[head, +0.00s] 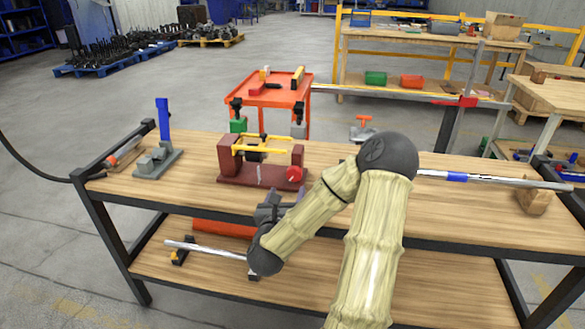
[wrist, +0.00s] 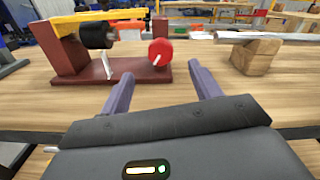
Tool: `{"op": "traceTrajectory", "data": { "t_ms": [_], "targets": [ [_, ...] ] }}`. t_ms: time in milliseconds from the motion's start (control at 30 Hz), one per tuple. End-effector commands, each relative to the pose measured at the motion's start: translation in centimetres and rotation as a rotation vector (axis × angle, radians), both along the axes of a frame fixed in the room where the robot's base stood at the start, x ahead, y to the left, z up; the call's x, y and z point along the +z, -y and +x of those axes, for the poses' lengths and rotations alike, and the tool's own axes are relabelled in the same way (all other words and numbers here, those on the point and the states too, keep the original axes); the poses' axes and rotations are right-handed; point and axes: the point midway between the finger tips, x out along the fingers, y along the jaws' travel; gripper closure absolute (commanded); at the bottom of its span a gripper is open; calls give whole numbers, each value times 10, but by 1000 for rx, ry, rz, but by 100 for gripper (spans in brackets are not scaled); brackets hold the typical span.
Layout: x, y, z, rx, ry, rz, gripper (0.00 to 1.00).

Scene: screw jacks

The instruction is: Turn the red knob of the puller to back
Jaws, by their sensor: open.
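The puller (head: 248,182) is a dark red frame with yellow bars on top, standing on the wooden table. Its red knob (head: 294,173) is at the lower right end of the frame. In the wrist view the red knob (wrist: 160,52) is round with a white pointer mark that slants down to the left. My gripper (head: 280,203) is in front of the puller at the table's near edge. In the wrist view my gripper (wrist: 160,82) is open and empty, its two fingers apart, with the knob beyond and between them, not touched.
A grey device with a blue upright lever (head: 162,120) stands left of the puller. A long metal bar (head: 500,179) rests on a wooden block (head: 534,200) at the right. An orange cart (head: 270,97) stands behind the table.

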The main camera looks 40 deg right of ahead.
Motion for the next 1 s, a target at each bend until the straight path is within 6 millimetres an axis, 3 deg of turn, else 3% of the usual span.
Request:
{"op": "traceTrajectory", "data": {
  "t_ms": [400, 833, 867, 1000],
  "targets": [
    [0, 55, 47, -2, 2, 0, 37],
    [0, 66, 56, 0, 0, 0, 37],
    [0, 66, 56, 0, 0, 0, 39],
    [0, 66, 56, 0, 0, 0, 66]
  ]
}}
